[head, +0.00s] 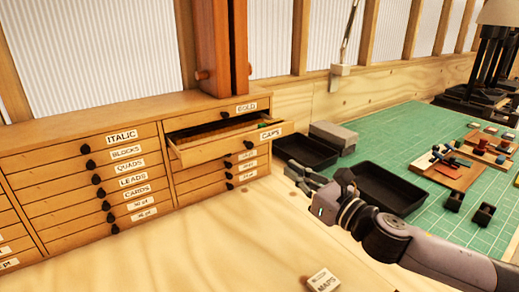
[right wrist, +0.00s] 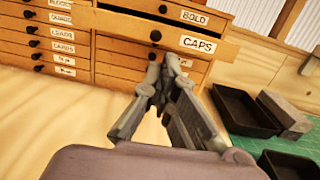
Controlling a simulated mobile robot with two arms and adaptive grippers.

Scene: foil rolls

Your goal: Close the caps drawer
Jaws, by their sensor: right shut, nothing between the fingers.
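The caps drawer (head: 228,144) stands pulled out of the wooden cabinet (head: 90,110), below the drawer labelled BOLD. Its label CAPS and black knob show on its front. In the right wrist view the caps drawer (right wrist: 178,41) is above and beyond the fingertips. My right gripper (head: 290,170) is shut and empty, in front of and to the right of the caps drawer, a little lower than its front. In the right wrist view the right gripper (right wrist: 163,65) points at the cabinet; I cannot tell whether it touches the drawer. My left gripper is not in view.
Black trays (head: 390,187) and a grey block (head: 333,136) lie on the green mat (head: 400,140) to the right, near my right arm. A small block labelled MAPS (head: 323,280) lies on the wooden bench (head: 200,240). The bench before the cabinet is otherwise clear.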

